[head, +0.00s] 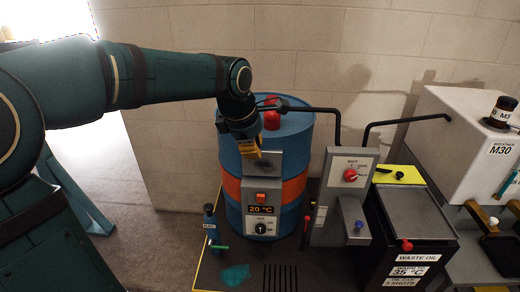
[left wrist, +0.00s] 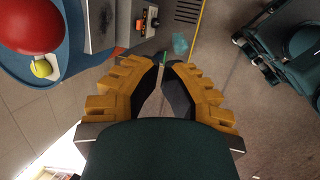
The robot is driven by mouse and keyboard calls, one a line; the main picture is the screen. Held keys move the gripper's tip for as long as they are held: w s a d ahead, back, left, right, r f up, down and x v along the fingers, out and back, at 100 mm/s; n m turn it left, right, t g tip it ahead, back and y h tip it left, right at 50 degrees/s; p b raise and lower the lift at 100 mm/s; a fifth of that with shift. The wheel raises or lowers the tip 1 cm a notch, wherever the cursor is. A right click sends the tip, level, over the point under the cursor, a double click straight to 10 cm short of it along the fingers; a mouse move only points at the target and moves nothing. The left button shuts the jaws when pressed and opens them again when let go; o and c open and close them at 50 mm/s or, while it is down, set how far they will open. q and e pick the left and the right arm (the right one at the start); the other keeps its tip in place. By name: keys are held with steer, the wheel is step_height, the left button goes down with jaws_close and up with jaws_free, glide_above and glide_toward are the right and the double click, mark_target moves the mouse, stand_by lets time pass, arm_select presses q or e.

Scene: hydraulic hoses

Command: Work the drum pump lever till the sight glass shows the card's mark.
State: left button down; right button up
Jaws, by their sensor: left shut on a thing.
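The blue drum (head: 233,167) with an orange band stands by the wall, a red pump part (head: 271,113) on top. In the left wrist view a red dome (left wrist: 30,22) shows above the drum's blue top. A dark bar shows beside the red part; I cannot tell if it is the lever. My left gripper (head: 252,150) is in front of the drum's upper side, pointing down. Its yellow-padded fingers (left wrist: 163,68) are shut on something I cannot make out. A teal tube (head: 508,184) on the white tank may be the sight glass; its level is unreadable. My right gripper is not in view.
A grey panel with a red knob (head: 351,175) stands right of the drum. A black waste oil bin (head: 410,215) carries labels reading 35 °C and shots. The white tank (head: 455,135) reads M30. A small bottle (head: 209,218) and a teal patch (head: 235,275) are in front.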

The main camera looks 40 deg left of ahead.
arm_select(q)
steer(key=shift+s+d+r, duration=0.2)
steer(key=shift+s+r, duration=0.35)
steer(key=shift+r, duration=0.1)
steer(key=shift+s+d+r, duration=0.15)
steer(key=shift+s+r, duration=0.4)
steer(key=shift+r, duration=0.05)
stand_by(0.7)
steer(key=w+d+f+m+h, duration=0.1)
steer(key=d+f+m, duration=0.3)
steer(key=f, duration=0.4)
steer(key=w+d+f+m+g+h, duration=0.15)
steer(key=d+f+m, duration=0.3)
steer(key=f, duration=0.45)
steer(key=w+d+f+m+h, duration=0.1)
steer(key=d+f+m, duration=0.2)
steer(key=d+f, duration=0.35)
steer(key=s+d+f+m, duration=0.4)
steer(key=s+f+m, duration=0.1)
steer(key=f, duration=0.4)
steer(key=s+d+f+m, duration=0.4)
steer(key=s+f+m, duration=0.2)
steer(key=f, duration=0.4)
steer(key=shift+s+g, duration=0.45)
steer(key=shift+s, duration=0.45)
